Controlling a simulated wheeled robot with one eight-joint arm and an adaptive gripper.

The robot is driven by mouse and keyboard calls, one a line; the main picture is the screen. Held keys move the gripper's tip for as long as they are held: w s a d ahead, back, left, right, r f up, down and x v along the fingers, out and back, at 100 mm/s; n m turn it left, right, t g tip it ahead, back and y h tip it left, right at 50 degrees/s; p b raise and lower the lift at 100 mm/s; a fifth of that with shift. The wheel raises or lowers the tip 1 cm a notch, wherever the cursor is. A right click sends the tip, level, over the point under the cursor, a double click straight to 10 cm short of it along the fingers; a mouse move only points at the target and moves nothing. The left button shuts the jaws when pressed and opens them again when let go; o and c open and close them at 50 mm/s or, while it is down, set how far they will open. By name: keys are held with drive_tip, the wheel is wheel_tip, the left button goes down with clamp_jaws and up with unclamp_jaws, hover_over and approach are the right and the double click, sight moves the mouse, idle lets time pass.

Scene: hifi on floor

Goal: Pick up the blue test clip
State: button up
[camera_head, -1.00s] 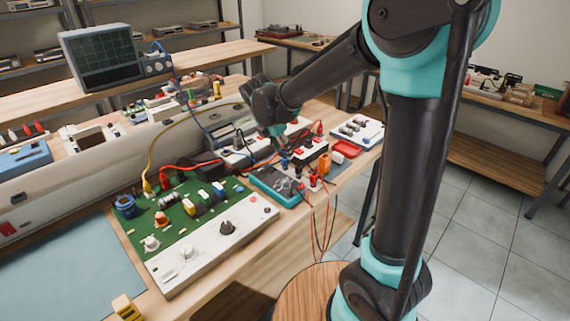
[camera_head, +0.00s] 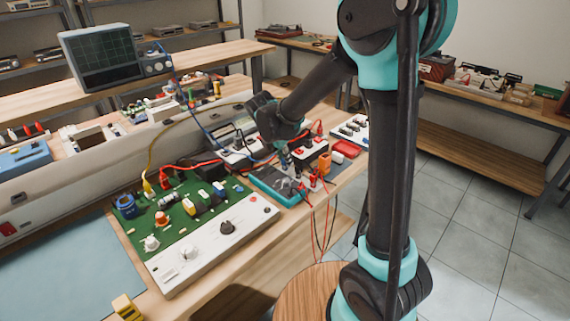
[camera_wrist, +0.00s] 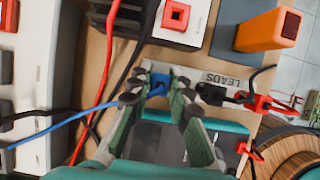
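The blue test clip (camera_wrist: 158,84) shows in the wrist view at the edge of a pale holder plate marked "LEADS" (camera_wrist: 222,79). A blue lead (camera_wrist: 52,130) runs towards it from the left. My gripper (camera_wrist: 161,90) is open, with one finger on each side of the clip. A narrow gap seems to show beside the clip; whether a finger touches it I cannot tell. In the head view my gripper (camera_head: 284,160) points down just behind the teal meter (camera_head: 273,186). There the clip is mostly hidden by the gripper.
Black and red clips (camera_wrist: 245,99) sit on the plate's right side. An orange block (camera_wrist: 268,28) and a white box with a red socket (camera_wrist: 178,15) stand beyond. Red and black leads pass close on the left. A green circuit board (camera_head: 180,222) lies left of the meter.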

clamp_jaws()
wheel_tip(320, 180, up, 27)
idle(2.1)
